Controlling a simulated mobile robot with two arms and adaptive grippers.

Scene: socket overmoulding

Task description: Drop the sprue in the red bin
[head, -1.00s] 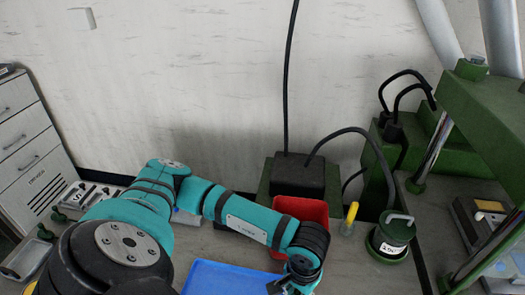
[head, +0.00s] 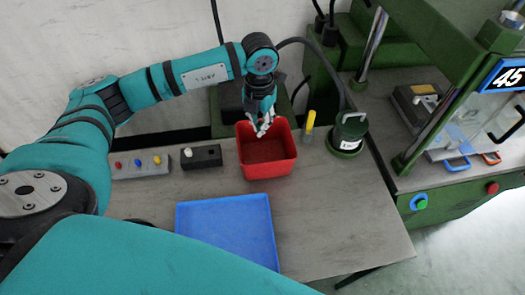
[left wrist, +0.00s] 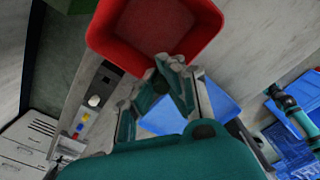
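The red bin (head: 266,170) stands on the table near the wall, and its visible inside looks empty. In the left wrist view the red bin (left wrist: 150,40) fills the top middle. My left gripper (head: 262,127) points down over the bin's opening, close to its back rim. In the left wrist view the left gripper (left wrist: 152,88) has its fingers spread apart. A small dark piece shows by the right finger; I cannot tell whether it is part of the finger. I cannot make out a sprue in any view. My right gripper is not in view.
A blue tray (head: 228,228) lies in front of the bin. A yellow-capped tool (head: 309,124) and a green pot (head: 348,134) stand right of the bin. A black switch box (head: 201,156) and a button panel (head: 140,165) lie left. A green press (head: 440,120) stands at right.

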